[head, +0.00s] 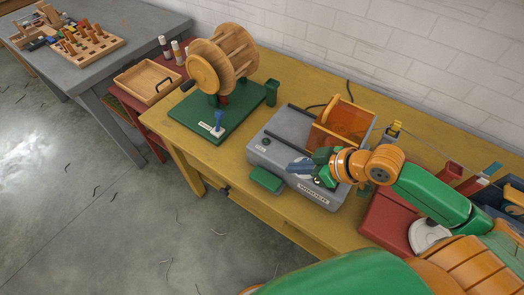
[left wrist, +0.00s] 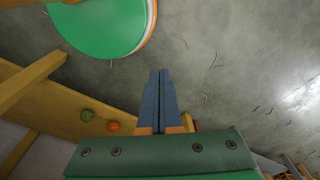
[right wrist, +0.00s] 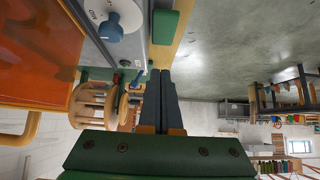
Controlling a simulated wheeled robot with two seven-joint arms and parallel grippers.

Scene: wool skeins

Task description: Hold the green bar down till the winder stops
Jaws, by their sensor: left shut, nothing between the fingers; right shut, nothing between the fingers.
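The grey winder (head: 262,150) stands on the yellow table, with a hinged-looking orange see-through cover (head: 345,122) at its back. The green bar (head: 267,180) juts from its front left side; it also shows in the right wrist view (right wrist: 166,27). My right gripper (head: 292,168) is shut and empty over the winder's top, to the right of the bar and apart from it. Its blue-grey fingers partly hide the winder's top. A blue knob on a white dial (right wrist: 110,30) shows in the right wrist view. My left gripper (left wrist: 161,78) is shut and empty, away from the winder, over floor.
A wooden reel (head: 222,60) on a green base (head: 190,118) stands left of the winder. A red box (head: 390,220) and bins (head: 445,178) lie to the right.

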